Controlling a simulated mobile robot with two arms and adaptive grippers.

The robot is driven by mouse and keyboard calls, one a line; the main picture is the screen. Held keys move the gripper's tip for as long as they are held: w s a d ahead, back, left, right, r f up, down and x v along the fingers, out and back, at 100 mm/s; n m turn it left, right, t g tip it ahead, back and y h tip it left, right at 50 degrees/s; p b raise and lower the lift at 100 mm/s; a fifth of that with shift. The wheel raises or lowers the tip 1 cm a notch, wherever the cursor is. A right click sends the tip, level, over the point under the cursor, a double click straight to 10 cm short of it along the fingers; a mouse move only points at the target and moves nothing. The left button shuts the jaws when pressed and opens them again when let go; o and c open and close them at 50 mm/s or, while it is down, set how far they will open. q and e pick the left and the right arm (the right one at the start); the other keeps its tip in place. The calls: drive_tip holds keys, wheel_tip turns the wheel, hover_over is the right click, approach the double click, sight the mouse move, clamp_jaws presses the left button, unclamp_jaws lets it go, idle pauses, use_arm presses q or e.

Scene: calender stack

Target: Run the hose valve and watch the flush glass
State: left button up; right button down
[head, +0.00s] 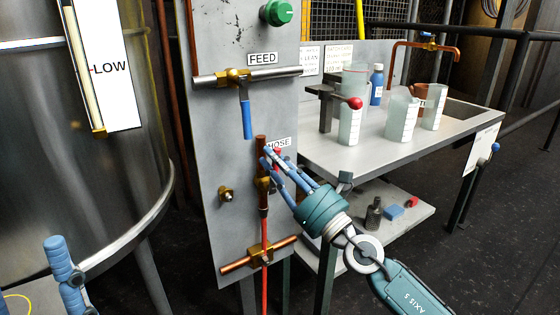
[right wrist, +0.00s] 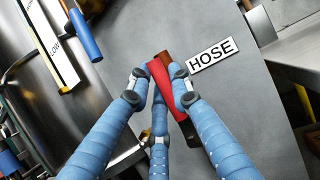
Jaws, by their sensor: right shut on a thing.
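The hose valve's red handle (right wrist: 167,88) is between the blue fingers of my right gripper (right wrist: 160,90), which is shut on it. The HOSE label (right wrist: 212,55) is just beside it. In the head view my right gripper (head: 270,158) reaches the panel from the right and its fingers cover most of the handle. The brass valve body (head: 263,184) shows beneath. My left gripper (head: 65,270) is partly in view at the lower left, away from the panel; its jaw state is unclear. I cannot tell which thing is the flush glass; a sight tube marked LOW (head: 88,75) is on the tank.
The grey panel (head: 225,140) also carries the FEED valve with a blue handle (head: 247,120) hanging down. The steel tank (head: 60,190) stands left. A bench (head: 345,160) at the right holds several beakers, a blue bottle and a red-knobbed lever.

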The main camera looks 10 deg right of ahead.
drive_tip(key=shift+s+a+f+n+g+y, duration=0.15)
drive_tip(key=shift+a+n+g+y, duration=0.25)
drive_tip(key=shift+n, duration=0.4)
drive_tip(key=c, duration=1.6)
unclamp_jaws()
drive_tip(key=shift+o, duration=0.2)
drive_tip(key=v, duration=1.2)
